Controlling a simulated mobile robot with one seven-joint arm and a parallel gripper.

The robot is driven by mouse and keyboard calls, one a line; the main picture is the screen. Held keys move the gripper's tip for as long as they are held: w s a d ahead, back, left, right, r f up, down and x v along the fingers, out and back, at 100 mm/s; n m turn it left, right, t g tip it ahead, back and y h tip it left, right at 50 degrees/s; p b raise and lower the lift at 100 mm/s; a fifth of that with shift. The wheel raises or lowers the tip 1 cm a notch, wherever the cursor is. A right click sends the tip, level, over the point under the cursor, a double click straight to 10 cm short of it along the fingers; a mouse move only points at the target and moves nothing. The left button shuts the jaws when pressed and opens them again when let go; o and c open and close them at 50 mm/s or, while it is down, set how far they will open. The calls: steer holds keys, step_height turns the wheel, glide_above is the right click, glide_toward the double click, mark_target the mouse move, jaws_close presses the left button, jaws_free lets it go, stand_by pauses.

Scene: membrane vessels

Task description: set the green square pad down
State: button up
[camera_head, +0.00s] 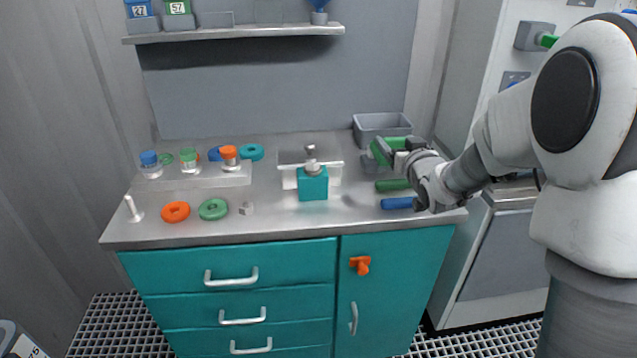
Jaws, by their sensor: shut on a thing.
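The green square pad (378,153) is at the right end of the bench, partly covered by my gripper. My gripper (386,151) is shut on it, reaching in from the right. The pad appears just above or beside a small grey block (374,166), in front of a grey bin. I cannot tell whether the pad touches the block or the bench.
A grey bin (382,125) stands behind my gripper. A green cylinder (392,185) and a blue cylinder (397,203) lie in front. A teal vise-like block (312,184) stands mid-bench. Rings and capped vessels are at left. The front middle of the bench (290,221) is clear.

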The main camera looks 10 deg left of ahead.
steer(key=b, duration=0.2)
glide_above(353, 204)
step_height(353, 204, down, 6)
steer(key=shift+w+d+f, duration=0.1)
steer(key=shift+f+b, duration=0.55)
steer(key=shift+f, duration=1.45)
steer(key=shift+f, duration=0.15)
steer(key=o, duration=1.2)
steer(key=shift+o, duration=0.2)
